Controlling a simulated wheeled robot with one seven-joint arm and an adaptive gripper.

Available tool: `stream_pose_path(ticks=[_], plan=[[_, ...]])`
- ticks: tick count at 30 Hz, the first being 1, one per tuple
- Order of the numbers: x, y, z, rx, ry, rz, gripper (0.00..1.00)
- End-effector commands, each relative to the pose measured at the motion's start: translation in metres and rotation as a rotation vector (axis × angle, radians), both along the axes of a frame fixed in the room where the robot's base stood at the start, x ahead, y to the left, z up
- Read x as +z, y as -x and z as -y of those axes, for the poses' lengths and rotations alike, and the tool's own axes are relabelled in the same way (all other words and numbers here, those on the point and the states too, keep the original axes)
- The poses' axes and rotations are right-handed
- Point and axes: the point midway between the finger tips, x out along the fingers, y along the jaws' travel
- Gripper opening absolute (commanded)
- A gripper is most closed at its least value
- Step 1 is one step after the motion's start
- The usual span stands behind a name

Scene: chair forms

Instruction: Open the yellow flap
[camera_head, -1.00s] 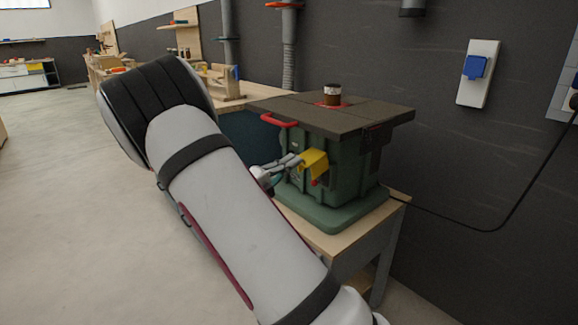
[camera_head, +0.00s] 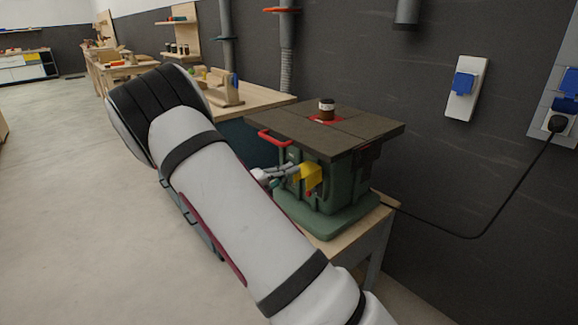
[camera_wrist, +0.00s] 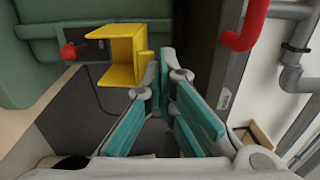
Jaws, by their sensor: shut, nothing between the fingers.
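The yellow flap (camera_head: 311,176) is on the side of the green machine (camera_head: 345,190), below its dark table top. In the wrist view the flap (camera_wrist: 124,58) is a bent yellow plate standing out from the green wall, with a dark switch plate and a red knob (camera_wrist: 68,50) beside it. My gripper (camera_head: 294,168) is just left of the flap in the head view. In the wrist view my gripper (camera_wrist: 161,62) is shut and empty, its fingertips close by the flap's right edge. I cannot tell whether they touch it.
A red handle (camera_head: 276,137) sticks out from the machine's table top, above my gripper; it also shows in the wrist view (camera_wrist: 245,25). A black cable (camera_head: 470,237) runs to the wall. Open floor (camera_head: 70,200) lies left.

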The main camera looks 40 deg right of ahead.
Motion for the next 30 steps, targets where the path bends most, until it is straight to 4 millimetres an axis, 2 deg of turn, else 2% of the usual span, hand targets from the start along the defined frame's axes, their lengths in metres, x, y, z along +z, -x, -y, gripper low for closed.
stream_pose_path(ticks=[1,8,25,30], plan=[[0.0066,0.0014,0.0016,-0.002,-0.015,0.001,0.00],[0.0125,0.0012,0.0059,-0.002,-0.082,-0.003,0.00],[0.0116,0.0000,0.0069,0.000,-0.107,-0.004,0.00],[0.0125,0.0057,0.0009,-0.001,-0.108,-0.006,0.00]])
